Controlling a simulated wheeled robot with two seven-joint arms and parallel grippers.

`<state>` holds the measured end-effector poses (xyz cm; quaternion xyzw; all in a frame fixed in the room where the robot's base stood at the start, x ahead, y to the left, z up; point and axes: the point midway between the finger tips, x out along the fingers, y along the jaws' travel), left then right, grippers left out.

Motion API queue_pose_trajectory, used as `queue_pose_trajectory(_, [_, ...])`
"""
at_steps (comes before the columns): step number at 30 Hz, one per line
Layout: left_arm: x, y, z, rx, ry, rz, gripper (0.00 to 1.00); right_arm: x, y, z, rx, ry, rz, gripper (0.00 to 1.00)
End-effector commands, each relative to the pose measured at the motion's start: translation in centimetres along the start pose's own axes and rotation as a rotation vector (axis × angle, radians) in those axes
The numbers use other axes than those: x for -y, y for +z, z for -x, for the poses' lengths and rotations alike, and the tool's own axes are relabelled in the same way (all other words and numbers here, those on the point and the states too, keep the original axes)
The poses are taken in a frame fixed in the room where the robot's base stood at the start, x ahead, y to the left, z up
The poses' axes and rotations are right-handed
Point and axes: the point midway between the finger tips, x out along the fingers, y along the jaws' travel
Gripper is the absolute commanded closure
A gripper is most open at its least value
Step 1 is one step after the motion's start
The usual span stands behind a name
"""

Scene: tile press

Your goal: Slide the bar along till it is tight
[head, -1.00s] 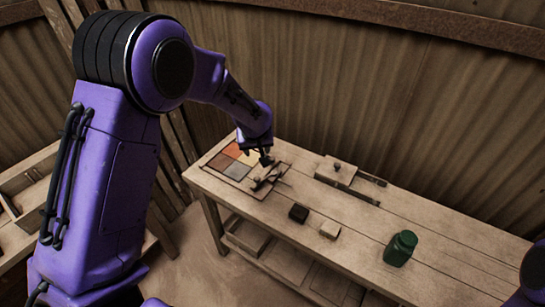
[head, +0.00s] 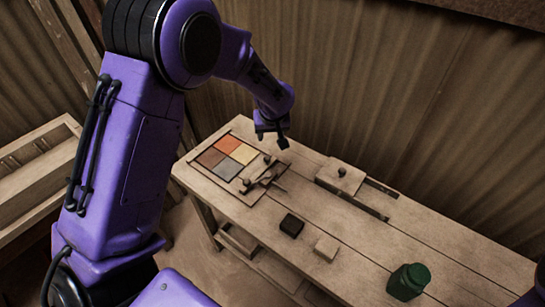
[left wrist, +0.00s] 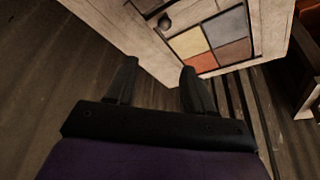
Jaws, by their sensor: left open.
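The tile frame (head: 196,168) lies on the bench at the left, with orange, yellow, brown and grey tiles (head: 227,157) set in a square. The pale bar (head: 257,171) lies across the frame on the right of the tiles, with dark knobs near its ends and a thin rod on its right side. Whether it touches the tiles is too small to tell. My left gripper (head: 271,143) is open and empty, above and behind the bar, apart from it. In the left wrist view, its spread fingers (left wrist: 159,66) have nothing between them; the tiles (left wrist: 208,46) show beyond. My right gripper is out of view.
A wooden block with a knob (head: 340,176) sits by a dark slot at the bench's back. The corrugated wall is close behind the bench.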

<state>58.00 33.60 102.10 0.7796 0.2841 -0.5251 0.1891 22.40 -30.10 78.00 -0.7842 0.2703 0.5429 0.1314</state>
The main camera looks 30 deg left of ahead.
Motion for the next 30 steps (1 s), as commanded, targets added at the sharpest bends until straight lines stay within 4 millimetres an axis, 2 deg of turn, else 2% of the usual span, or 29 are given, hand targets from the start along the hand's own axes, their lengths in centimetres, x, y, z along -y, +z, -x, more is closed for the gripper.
queue_pose_trajectory(1, [0.2, 0.6, -1.5, 0.000, -0.001, 0.003, 0.47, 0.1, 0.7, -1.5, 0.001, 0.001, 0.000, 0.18])
queue_pose_trajectory(6, [0.8, 1.5, -3.9, 0.000, -0.005, 0.010, 0.47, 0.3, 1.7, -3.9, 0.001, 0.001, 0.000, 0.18])
queue_pose_trajectory(10, [1.0, 2.0, -5.1, 0.000, -0.006, 0.013, 0.47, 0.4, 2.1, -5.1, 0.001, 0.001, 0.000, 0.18])
queue_pose_trajectory(14, [1.0, 1.9, -5.8, 0.001, -0.007, 0.013, 0.47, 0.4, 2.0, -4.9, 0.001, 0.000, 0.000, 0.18])
queue_pose_trajectory(17, [1.0, 2.0, -7.5, 0.004, -0.008, 0.011, 0.47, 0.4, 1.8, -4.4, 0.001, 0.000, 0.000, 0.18])
queue_pose_trajectory(24, [0.9, 2.0, -12.8, 0.003, -0.006, 0.011, 0.47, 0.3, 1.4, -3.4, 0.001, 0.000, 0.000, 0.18])
queue_pose_trajectory(30, [0.8, 1.9, -15.2, 0.000, -0.004, 0.010, 0.47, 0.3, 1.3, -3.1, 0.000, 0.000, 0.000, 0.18])
